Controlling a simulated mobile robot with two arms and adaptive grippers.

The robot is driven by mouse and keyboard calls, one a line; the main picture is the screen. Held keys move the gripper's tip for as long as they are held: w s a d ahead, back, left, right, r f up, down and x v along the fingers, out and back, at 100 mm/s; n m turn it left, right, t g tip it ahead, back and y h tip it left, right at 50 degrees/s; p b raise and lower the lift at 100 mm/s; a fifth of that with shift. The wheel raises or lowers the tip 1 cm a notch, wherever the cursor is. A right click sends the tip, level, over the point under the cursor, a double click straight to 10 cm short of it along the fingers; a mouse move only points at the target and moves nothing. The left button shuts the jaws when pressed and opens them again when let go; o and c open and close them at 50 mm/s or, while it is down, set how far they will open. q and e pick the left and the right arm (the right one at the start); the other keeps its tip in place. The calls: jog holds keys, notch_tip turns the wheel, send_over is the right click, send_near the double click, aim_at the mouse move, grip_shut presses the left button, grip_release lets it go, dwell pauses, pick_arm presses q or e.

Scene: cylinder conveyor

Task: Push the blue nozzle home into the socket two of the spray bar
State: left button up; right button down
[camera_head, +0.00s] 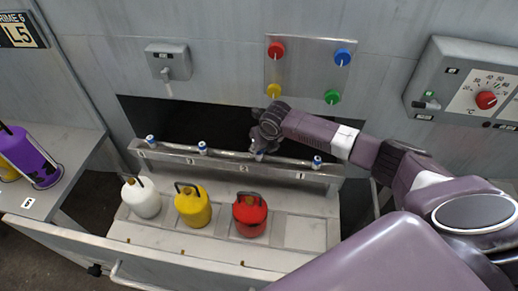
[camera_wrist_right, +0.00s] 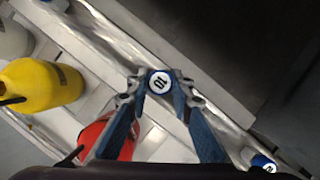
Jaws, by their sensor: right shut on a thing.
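The spray bar (camera_head: 225,160) runs across the front of the dark opening, with number labels along it. My right gripper (camera_head: 262,150) is over the bar near the label 2. It is shut on a blue nozzle with a white cap (camera_wrist_right: 159,83), between the blue fingers in the right wrist view. The nozzle is at the bar; how deep it sits in socket two is hidden by the gripper. Other blue and white nozzles stand on the bar: two to the left (camera_head: 151,140) (camera_head: 203,147) and one to the right (camera_head: 317,162). My left gripper is not in view.
White (camera_head: 142,198), yellow (camera_head: 193,206) and red (camera_head: 250,215) containers stand on the shelf below the bar. A panel with coloured knobs (camera_head: 308,66) is on the wall above. A purple container (camera_head: 28,157) stands on the left table. The shelf right of the red container is clear.

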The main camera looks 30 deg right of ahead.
jog(key=shift+f+b, duration=0.4)
jog(key=shift+f, duration=0.4)
jog(key=c, duration=1.6)
grip_release()
jog(key=v, duration=1.2)
jog(key=shift+d, duration=0.1)
jog(key=shift+f, duration=0.1)
